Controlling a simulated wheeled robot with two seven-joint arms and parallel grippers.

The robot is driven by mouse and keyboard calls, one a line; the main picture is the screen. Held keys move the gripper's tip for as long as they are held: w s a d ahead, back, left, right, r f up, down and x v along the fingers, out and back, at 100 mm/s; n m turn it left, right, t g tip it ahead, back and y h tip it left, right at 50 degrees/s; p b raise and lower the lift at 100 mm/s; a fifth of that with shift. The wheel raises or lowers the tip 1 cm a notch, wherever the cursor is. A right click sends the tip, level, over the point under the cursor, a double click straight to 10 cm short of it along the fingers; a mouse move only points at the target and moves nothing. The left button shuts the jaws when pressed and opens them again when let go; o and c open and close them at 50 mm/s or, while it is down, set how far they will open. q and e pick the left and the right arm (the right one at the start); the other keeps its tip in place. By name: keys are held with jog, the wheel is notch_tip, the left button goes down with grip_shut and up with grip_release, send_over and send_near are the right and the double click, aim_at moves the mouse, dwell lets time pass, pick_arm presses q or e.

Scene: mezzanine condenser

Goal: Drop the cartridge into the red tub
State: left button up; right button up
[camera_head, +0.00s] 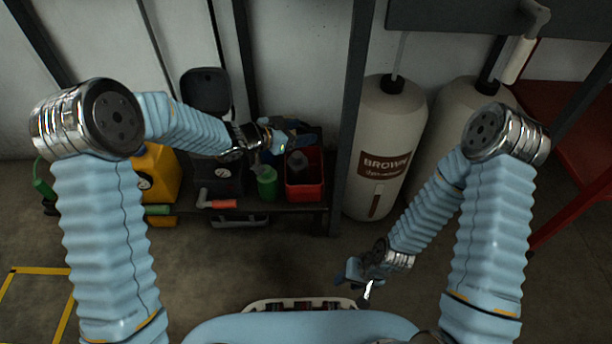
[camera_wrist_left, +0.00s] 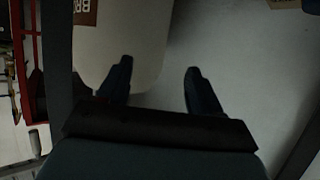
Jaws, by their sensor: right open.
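The red tub (camera_head: 305,190) stands on a dark low shelf in the head view. A dark grey rounded thing (camera_head: 297,160) shows inside it; it may be the cartridge, but I cannot tell for sure. My left gripper (camera_head: 298,141) is above the back of the tub, pointing right. In the left wrist view its two fingers (camera_wrist_left: 160,85) are apart with nothing between them. My right gripper (camera_head: 358,283) is open and low at the front, right of the middle, away from the tub.
A green container (camera_head: 267,184) stands just left of the tub. An orange-handled tool (camera_head: 217,203) lies on the shelf. A yellow container (camera_head: 158,178) is further left. A post and white tanks (camera_head: 382,140) stand to the right. Floor in front is clear.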

pick_arm(q)
jog(key=p+v, duration=0.3)
jog(key=v, duration=1)
jog(key=shift+s+a, duration=0.3)
